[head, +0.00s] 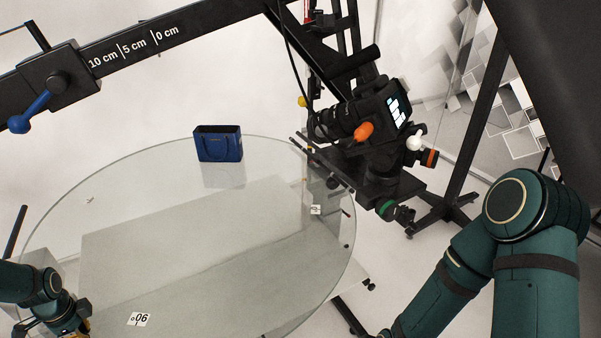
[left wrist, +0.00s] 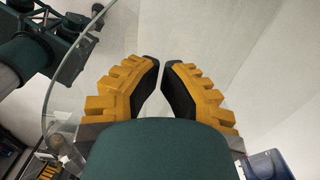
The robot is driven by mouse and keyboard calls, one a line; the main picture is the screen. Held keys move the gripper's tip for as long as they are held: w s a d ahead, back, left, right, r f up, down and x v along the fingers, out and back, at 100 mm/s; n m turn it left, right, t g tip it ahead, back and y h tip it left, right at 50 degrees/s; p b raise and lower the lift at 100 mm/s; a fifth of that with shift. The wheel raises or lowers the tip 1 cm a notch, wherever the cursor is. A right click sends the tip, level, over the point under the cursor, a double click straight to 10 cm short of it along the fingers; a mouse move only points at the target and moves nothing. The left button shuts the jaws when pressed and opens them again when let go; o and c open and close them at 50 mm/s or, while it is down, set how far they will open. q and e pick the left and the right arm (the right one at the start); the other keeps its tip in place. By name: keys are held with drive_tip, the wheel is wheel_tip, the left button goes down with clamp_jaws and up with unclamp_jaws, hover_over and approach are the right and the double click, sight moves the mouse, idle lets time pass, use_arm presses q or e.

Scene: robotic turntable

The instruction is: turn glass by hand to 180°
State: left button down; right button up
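The round glass plate (head: 265,255) fills the left and middle of the head view. Its curved rim (left wrist: 50,90) shows at the left of the left wrist view. A white label (head: 139,319) near the front rim shows upside-down digits, apparently 90°. A smaller label (head: 315,210) at the right rim is too small to read. My left gripper (head: 80,328) is by the front-left rim; contact is unclear. Its yellow fingers (left wrist: 161,64) are empty, with a narrow gap. My right gripper is out of view.
A camera (head: 365,115) on a black stand is close beyond the right rim. A black beam (head: 125,48) with a centimetre scale crosses the upper left. My right arm (head: 530,240) is at the right, clear of the glass.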

use_arm(q)
drive_tip(key=shift+a+r, duration=0.1)
drive_tip(key=shift+r, duration=0.65)
drive_tip(key=shift+r+p, duration=0.4)
drive_tip(key=shift+r, duration=1.7)
drive_tip(key=shift+w, duration=0.1)
